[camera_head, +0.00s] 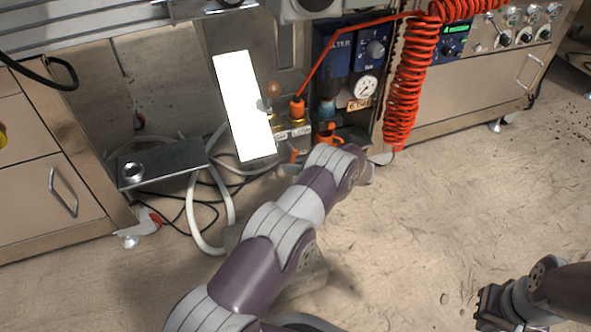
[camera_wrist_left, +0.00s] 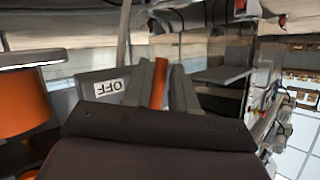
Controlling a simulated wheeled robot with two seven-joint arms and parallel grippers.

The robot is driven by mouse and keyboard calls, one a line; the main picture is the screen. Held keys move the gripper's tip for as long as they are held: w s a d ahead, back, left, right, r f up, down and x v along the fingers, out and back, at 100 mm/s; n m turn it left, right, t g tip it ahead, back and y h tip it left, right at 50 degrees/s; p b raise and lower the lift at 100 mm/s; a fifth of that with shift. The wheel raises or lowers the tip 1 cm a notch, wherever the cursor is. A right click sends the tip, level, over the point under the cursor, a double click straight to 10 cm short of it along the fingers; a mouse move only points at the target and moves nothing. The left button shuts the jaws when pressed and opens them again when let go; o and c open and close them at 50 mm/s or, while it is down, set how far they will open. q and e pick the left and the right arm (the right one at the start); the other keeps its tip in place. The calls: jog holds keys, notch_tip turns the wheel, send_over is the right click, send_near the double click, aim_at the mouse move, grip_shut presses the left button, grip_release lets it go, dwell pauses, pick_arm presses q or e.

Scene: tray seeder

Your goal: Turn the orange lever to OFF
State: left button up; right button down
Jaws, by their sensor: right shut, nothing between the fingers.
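The orange lever (camera_wrist_left: 159,84) stands between the two fingers of my left gripper (camera_wrist_left: 163,85) in the left wrist view. The fingers are close on both sides of it; whether they press on it is unclear. A white OFF label (camera_wrist_left: 112,87), seen upside down, is just left of the fingers. In the head view my left arm reaches to the valve area below the gauge, where a bit of orange (camera_head: 292,157) shows beside my wrist; the gripper itself is hidden there. My right gripper (camera_head: 487,308) is shut and empty over the floor at lower right.
A pressure gauge (camera_head: 366,88), a blue filter panel (camera_head: 371,51) and a coiled red hose (camera_head: 412,85) are just beyond my left arm. A bright white panel (camera_head: 243,105) stands left of the valve. A grey box (camera_head: 160,163) and loose hoses lie further left. Floor at right is clear.

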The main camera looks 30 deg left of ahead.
pick_arm(q)
grip_shut()
jog(key=n+h+p, duration=0.1)
jog(key=p, duration=0.1)
jog(key=w+t+h+p, duration=0.1)
jog(key=p, duration=0.2)
jog(key=shift+d+r+n, duration=0.1)
jog(key=shift+d+n, duration=0.25)
jog(key=shift+n, duration=0.05)
grip_release()
